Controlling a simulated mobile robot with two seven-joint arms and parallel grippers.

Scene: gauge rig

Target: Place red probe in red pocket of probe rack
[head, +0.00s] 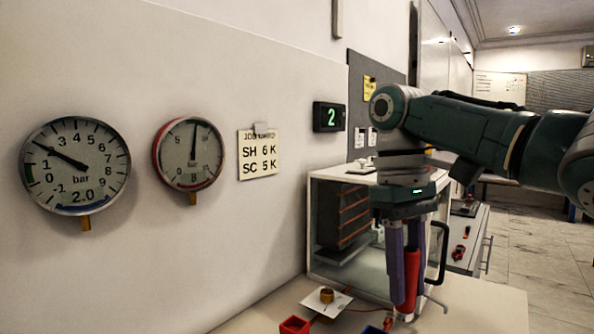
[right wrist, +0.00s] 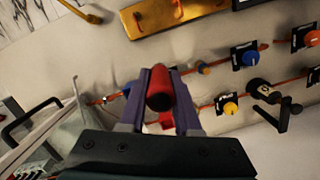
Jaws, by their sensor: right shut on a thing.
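The red probe (head: 411,282) hangs upright between the purple fingers of my right gripper (head: 404,290), above the pale worktop. The right gripper is shut on it. In the right wrist view the probe (right wrist: 160,92) shows as a red cylinder seen nearly end-on, between the fingers of the gripper (right wrist: 161,105). A red open-topped pocket (head: 295,327) shows at the bottom edge, left of and apart from the probe. The rest of the rack is out of frame. My left gripper is not in view.
A white open cabinet (head: 320,225) stands behind my right gripper. Two gauges (head: 76,165) and (head: 189,153) hang on the wall. In the wrist view, knobs (right wrist: 227,104) line a panel.

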